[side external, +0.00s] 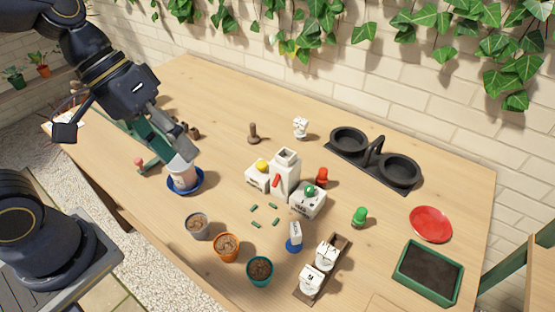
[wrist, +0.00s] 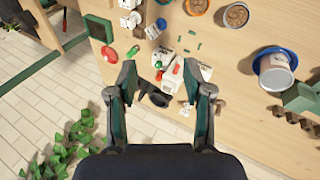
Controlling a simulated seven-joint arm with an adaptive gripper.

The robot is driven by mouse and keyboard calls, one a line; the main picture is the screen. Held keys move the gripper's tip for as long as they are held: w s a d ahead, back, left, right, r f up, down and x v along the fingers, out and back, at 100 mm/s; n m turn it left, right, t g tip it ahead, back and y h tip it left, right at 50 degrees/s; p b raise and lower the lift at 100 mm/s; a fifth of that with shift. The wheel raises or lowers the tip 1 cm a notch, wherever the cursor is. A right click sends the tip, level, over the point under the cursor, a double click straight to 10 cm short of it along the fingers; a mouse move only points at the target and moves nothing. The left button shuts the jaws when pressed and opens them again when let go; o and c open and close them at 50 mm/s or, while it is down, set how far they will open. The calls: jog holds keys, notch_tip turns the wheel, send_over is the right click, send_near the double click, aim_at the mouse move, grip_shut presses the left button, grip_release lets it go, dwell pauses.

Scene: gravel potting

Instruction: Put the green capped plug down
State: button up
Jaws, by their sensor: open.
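A green-topped plug (side external: 359,216) stands upright on the bare table, right of the white blocks. A small green object near the red dish in the wrist view (wrist: 132,50) looks like it. Another green cap (side external: 309,190) sits on top of a white block (side external: 308,204). A red plug (side external: 321,177) stands just behind that block. My gripper (side external: 172,143) is open, with nothing between its fingers, high at the left of the table, well away from both green caps. Its spread fingers also show in the wrist view (wrist: 158,90).
A white pot (side external: 183,175) on a blue saucer (side external: 201,186) is below my gripper. Several small pots, including an orange one (side external: 227,247), line the front edge. A red dish (side external: 431,224), a green tray (side external: 428,273) and a black double holder (side external: 340,157) are at the right.

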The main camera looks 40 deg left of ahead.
jog(key=s+a+r+m+t+y, duration=0.1)
jog(key=a+y, duration=0.4)
jog(key=a, duration=0.6)
notch_tip(320, 180, up, 2)
jog(key=shift+s+m+t, duration=0.25)
jog(key=shift+m+t, duration=0.35)
jog(key=shift+t, duration=0.6)
